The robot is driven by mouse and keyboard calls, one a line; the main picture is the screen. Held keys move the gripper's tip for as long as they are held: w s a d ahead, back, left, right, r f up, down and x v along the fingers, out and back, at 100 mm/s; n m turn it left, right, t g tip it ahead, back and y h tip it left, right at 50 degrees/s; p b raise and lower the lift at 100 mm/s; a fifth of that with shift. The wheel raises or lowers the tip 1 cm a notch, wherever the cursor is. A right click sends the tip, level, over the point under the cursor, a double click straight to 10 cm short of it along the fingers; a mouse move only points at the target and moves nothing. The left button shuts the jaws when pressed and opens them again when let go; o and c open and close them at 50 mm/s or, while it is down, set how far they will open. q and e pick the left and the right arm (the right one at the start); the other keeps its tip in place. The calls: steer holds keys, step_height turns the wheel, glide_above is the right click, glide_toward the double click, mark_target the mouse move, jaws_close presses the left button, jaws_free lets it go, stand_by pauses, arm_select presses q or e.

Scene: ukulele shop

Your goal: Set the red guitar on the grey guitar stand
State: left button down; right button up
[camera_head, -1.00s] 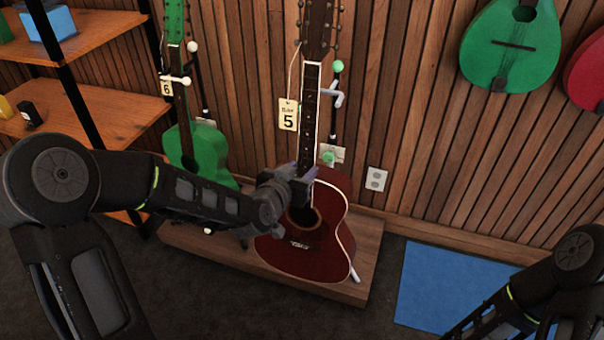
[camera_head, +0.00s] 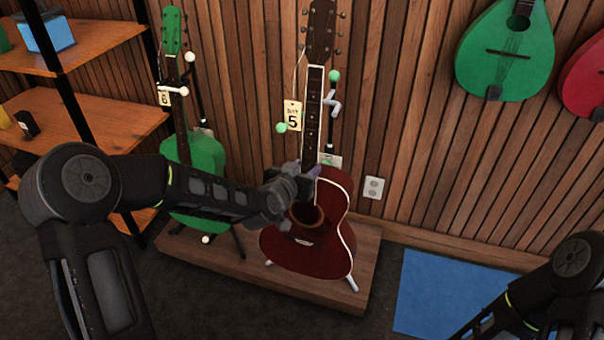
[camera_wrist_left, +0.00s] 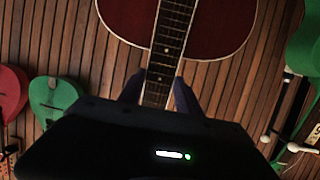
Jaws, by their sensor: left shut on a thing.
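The red guitar (camera_head: 310,246) is upright, leaning slightly, in front of the grey guitar stand (camera_head: 352,284). Pale stand feet show below its body, and green-tipped arms show beside its neck. Most of the stand is hidden, so I cannot tell whether the guitar rests on it. My left gripper (camera_head: 310,178) is shut on the guitar's neck just above the body. The left wrist view shows the neck between the fingers (camera_wrist_left: 160,92) and the red body (camera_wrist_left: 190,22) beyond. My right arm enters at the lower right; its gripper is out of frame.
A wooden platform (camera_head: 371,262) lies under the stand. A green guitar (camera_head: 204,165) stands close at left, behind my left arm. A shelf (camera_head: 95,118) is at left, and a blue mat (camera_head: 440,290) lies at right.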

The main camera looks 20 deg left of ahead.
mark_target(308, 160)
arm_select(q)
steer(key=shift+w+d+r, duration=0.1)
steer(key=shift+w+r, duration=0.05)
steer(key=shift+w, duration=1.3)
steer(key=shift+w+d, duration=0.1)
steer(key=shift+w, duration=0.75)
steer(key=shift+w+d+f+b, duration=0.15)
steer(key=shift+w+b, duration=0.25)
steer(key=shift+w, duration=1.85)
steer(key=shift+f+b, duration=0.3)
steer(key=shift+f, duration=0.05)
steer(key=shift+w+f+b, duration=0.15)
steer(key=shift+f+b, duration=0.95)
steer(key=shift+f, duration=0.15)
steer(key=shift+w+f+b, duration=0.1)
steer(key=shift+f+b, duration=0.95)
steer(key=shift+f, duration=0.15)
